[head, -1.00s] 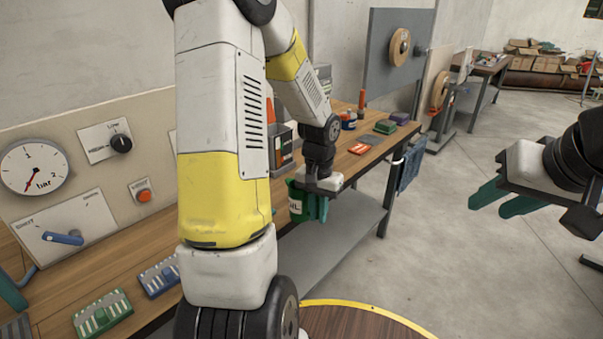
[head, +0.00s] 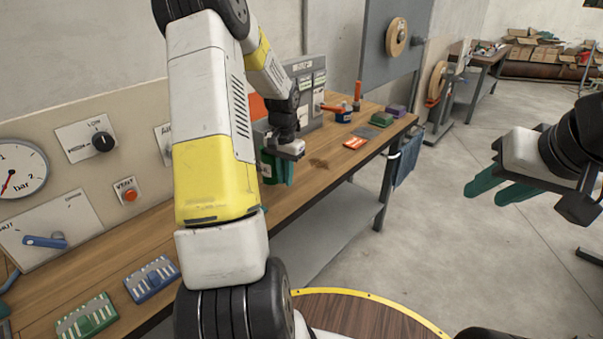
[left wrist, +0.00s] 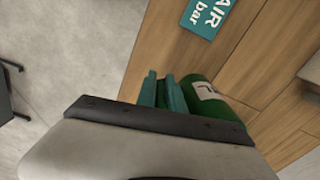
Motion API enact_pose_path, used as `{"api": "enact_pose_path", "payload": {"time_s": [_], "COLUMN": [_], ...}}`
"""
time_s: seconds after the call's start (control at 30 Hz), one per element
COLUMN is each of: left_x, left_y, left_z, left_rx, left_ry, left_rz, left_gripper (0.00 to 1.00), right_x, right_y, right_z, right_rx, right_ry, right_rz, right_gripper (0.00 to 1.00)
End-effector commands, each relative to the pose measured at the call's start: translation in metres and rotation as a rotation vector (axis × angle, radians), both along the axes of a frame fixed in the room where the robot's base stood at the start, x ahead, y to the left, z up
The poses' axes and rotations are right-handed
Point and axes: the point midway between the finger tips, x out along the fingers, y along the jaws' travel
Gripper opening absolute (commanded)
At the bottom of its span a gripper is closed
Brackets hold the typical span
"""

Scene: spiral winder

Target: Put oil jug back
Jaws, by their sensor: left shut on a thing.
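The green oil jug (head: 268,168) with a pale label is between the teal fingers of my left gripper (head: 284,168), which is shut on it. In the head view the jug is at the back of the wooden bench, partly hidden by my gripper and arm. I cannot tell whether it touches the bench top. In the left wrist view the jug (left wrist: 212,98) lies against the fingers of my left gripper (left wrist: 162,92), with the bench behind it. My right gripper (head: 490,187) is open and empty over the floor at the right.
The wooden bench (head: 225,222) has a dark stain (head: 318,163) right of the jug. Beyond are a red-orange card (head: 355,143), a blue can (head: 343,116) and a green block (head: 382,119). A grey panel (head: 306,85) stands behind. Green (head: 87,316) and blue (head: 152,279) racks lie in front.

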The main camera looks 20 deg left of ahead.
Motion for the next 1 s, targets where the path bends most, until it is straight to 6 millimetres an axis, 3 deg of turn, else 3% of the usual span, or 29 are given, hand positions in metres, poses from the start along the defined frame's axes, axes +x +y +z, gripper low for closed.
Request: {"api": "enact_pose_path", "payload": {"time_s": [0.13,0.37,0.73,0.77,0.83,1.0], "left_x": [0.007,0.006,0.006,0.006,0.006,0.006], "left_y": [0.009,0.007,0.007,0.007,0.007,0.007], "left_z": [-0.003,-0.035,-0.040,-0.039,-0.039,-0.039], "left_rx": [-0.001,-0.001,0.000,0.000,0.000,0.000], "left_ry": [0.001,0.001,-0.001,-0.001,-0.001,-0.001], "left_rz": [0.001,0.000,0.000,0.001,0.001,0.001], "left_gripper": [0.00,0.00,0.00,0.18,0.32,0.34], "right_x": [0.000,0.000,0.000,0.000,0.000,0.000], "right_y": [0.000,0.000,0.000,0.000,0.000,0.000], "right_z": [0.000,0.000,0.000,0.000,0.000,0.000], "right_rx": [0.000,0.000,0.000,0.000,0.000,0.000], "right_ry": [0.000,0.000,0.000,0.000,0.000,0.000], "right_rz": [0.000,0.000,0.000,0.000,0.000,0.000], "right_gripper": [0.36,0.36,0.36,0.36,0.36,0.36]}}
